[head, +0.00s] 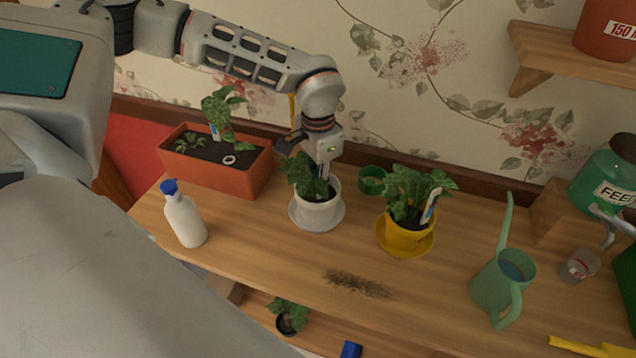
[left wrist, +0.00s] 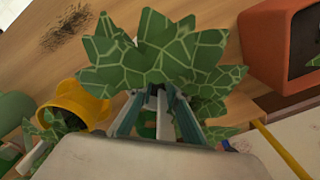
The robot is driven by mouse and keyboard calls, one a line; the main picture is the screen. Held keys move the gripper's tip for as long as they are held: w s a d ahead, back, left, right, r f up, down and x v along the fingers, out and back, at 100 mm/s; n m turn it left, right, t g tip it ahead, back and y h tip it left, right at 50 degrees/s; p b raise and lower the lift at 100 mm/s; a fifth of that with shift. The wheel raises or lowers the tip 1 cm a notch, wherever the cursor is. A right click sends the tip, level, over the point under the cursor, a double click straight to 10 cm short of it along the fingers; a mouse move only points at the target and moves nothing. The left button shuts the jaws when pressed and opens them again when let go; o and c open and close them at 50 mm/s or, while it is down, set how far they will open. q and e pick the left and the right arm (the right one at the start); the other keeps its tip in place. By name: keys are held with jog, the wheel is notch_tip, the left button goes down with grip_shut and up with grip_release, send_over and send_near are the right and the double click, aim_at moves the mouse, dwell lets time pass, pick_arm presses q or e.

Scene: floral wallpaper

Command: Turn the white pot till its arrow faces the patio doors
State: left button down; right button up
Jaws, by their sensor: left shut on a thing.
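The white pot (head: 318,213) holds a leafy green plant (head: 305,178) and stands upright on a pale saucer (head: 333,223) on the wooden bench. My left gripper (head: 323,176) reaches down from above to the pot's back rim and is shut on the pot. In the left wrist view the veined leaves (left wrist: 160,50) hide the fingertips' contact and the pot. I see no arrow on the visible side of the pot. The patio doors are not in view. My right gripper is not in view.
A terracotta planter (head: 256,178) and white bottle (head: 184,220) stand left. A yellow pot (head: 405,233) and green cup (head: 372,181) are close on the right. A watering can (head: 497,285) stands further right. Spilled soil (head: 358,284) lies in front.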

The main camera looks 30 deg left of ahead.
pick_arm(q)
jog(key=shift+a+f, duration=0.1)
jog(key=shift+f, duration=0.05)
dwell(0.7)
jog(key=c, duration=1.9)
grip_release()
jog(key=shift+s+d, duration=0.1)
jog(key=shift+d, duration=0.1)
jog(key=shift+a+n, duration=0.15)
jog(key=shift+n, duration=0.15)
